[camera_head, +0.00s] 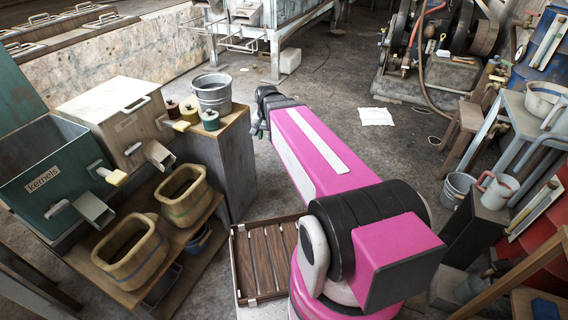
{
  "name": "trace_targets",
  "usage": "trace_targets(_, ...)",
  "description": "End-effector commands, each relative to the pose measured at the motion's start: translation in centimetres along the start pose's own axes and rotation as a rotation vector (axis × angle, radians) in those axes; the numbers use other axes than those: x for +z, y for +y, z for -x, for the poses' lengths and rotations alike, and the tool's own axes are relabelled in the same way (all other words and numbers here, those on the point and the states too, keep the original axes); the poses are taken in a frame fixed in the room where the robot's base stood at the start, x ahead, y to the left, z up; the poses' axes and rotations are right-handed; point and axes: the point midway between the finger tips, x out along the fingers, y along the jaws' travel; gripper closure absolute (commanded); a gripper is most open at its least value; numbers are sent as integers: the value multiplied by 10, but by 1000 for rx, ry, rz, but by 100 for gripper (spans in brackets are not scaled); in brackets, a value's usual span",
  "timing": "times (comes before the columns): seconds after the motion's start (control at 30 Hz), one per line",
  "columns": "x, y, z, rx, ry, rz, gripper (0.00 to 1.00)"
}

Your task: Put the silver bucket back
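A silver bucket (212,93) stands upright on top of a grey and wooden cabinet (232,165) left of centre. A second grey metal bucket (457,188) stands on the right, near a white pitcher. My arm reaches from the lower right toward the cabinet. My gripper (257,126) is at the arm's far end, just right of the silver bucket and apart from it. The gripper is mostly hidden by the arm link, so its fingers cannot be made out.
Small weights or jars (190,113) stand beside the silver bucket. A green bin labelled kernels (45,180) and tan tubs (130,250) are on the left. A slatted wooden crate (262,255) lies on the floor. A white pitcher (497,190) is at right.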

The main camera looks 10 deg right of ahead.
Motion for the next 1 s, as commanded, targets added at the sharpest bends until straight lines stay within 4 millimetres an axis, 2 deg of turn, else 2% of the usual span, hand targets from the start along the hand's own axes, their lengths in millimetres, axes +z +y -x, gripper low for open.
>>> trace_targets(0.03,19,22,-14,13,-6,61,69)
trace_targets(0.1,34,42,-29,28,-7,156,69)
trace_targets(0.2,52,67,-46,44,-12,272,69)
trace_targets(0.33,67,86,-60,59,-17,376,69)
trace_targets(0.5,72,94,-66,65,-18,427,69)
trace_targets(1.0,71,93,-66,64,-19,427,69)
